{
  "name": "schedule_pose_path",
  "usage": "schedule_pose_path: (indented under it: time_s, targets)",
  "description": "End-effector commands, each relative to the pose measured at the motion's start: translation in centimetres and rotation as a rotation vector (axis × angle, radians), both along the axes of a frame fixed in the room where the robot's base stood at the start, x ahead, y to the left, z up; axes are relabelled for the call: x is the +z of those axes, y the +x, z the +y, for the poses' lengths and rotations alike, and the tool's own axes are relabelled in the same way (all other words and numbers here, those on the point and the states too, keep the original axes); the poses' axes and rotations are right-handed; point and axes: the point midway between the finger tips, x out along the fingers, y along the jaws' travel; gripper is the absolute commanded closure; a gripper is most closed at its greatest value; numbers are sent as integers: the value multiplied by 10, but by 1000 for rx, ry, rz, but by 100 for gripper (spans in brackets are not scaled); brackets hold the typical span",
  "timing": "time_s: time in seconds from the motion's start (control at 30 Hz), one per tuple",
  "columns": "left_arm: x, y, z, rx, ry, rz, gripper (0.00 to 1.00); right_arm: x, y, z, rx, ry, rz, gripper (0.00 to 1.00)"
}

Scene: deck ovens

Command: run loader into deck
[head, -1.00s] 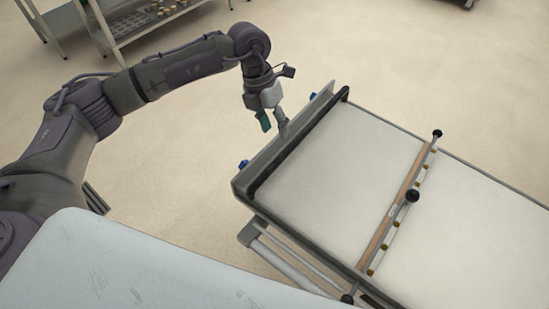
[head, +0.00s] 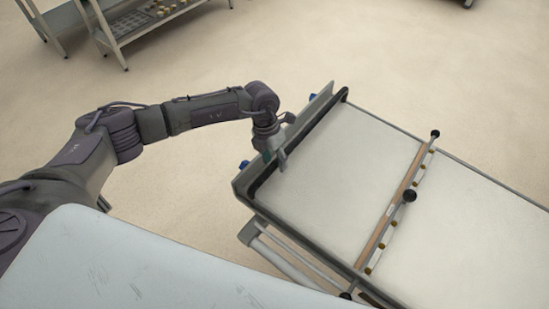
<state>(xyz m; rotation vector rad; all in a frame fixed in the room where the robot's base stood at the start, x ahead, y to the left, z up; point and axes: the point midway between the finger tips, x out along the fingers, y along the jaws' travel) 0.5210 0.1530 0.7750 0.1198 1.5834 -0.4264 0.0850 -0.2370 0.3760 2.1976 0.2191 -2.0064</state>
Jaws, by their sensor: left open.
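The loader (head: 330,165) lies across the right half of the head view, a long pale belt bed in a grey metal frame. A wooden crossbar (head: 390,222) with black knobs runs across its belt. At the loader's near-left end is a raised grey end plate with a dark bar (head: 300,146) along it. My left gripper (head: 275,162) is open at this end, pointing down at the plate and bar. Its fingers are small in view, and I cannot tell whether they touch the bar. My right gripper is not in view. No deck opening shows.
A metal rack (head: 135,27) with shelves and small items stands at the top left. A pale, scratched flat surface (head: 120,265) fills the bottom left. The beige floor (head: 330,40) between rack and loader is clear.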

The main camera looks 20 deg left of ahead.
Motion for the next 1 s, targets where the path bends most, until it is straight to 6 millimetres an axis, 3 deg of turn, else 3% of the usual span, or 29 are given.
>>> schedule_pose_path:
  time_s: [0.27,0.6,1.0]
  targets:
    - [-2,0,0,-1,0,-1,51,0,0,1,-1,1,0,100]
    - [-2,0,0,-1,0,-1,100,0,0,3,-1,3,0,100]
    - [-2,0,0,-1,0,-1,100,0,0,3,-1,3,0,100]
